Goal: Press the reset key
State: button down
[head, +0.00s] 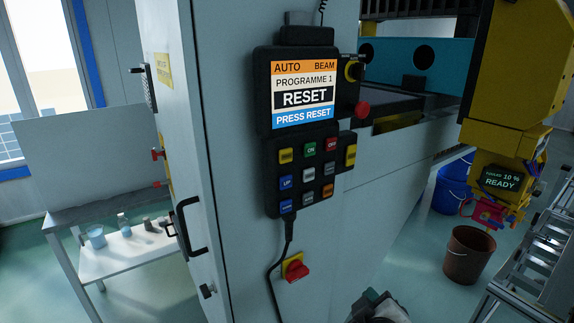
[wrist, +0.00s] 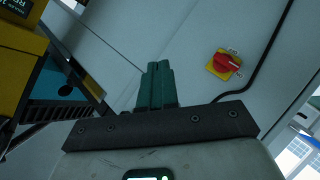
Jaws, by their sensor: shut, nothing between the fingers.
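The control pendant (head: 262,100) hangs on a pale cabinet face in the head view. Its screen (head: 304,94) reads AUTO, BEAM, PROGRAMME 1, RESET and PRESS RESET. Below are several coloured keys, including a green ON key (head: 309,149), a red OFF key (head: 331,145), a blue UP key (head: 285,182) and an orange key (head: 327,190). The other labels are too small to read, so I cannot tell which is the reset key. My gripper (head: 372,295) is at the bottom edge, below and right of the pendant, apart from it. Its green fingers (wrist: 158,72) are shut and empty in the wrist view.
A red rotary switch (head: 295,270) on a yellow plate sits below the pendant; it also shows in the wrist view (wrist: 226,63). A black cable hangs beside it. A red knob (head: 362,110) sticks out at right. A yellow machine (head: 515,70) and brown bucket (head: 467,254) stand farther right.

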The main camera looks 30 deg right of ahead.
aim_at(286, 156)
jog(key=w+a+r+n+t+h, duration=0.1)
jog(key=a+r+t, duration=0.1)
jog(key=r, duration=0.6)
jog(key=w+a+r+n+t+h, duration=0.2)
jog(key=a+r+t, duration=0.1)
jog(key=r, duration=0.5)
jog(key=w+a+r+n+t+h+p, duration=0.1)
jog(key=w+a+r+n+t+h, duration=0.1)
jog(key=r, duration=0.6)
jog(key=shift+a+t, duration=0.5)
jog(key=shift+t, duration=0.2)
jog(key=shift+w+r, duration=0.1)
jog(key=shift+w, duration=0.05)
jog(key=shift+w+a+b, duration=0.15)
jog(key=shift+w+b, duration=0.45)
jog(key=shift+w, duration=3.75)
jog(key=shift+w, duration=0.15)
jog(key=shift+w+b, duration=0.25)
jog(key=shift+b, duration=0.05)
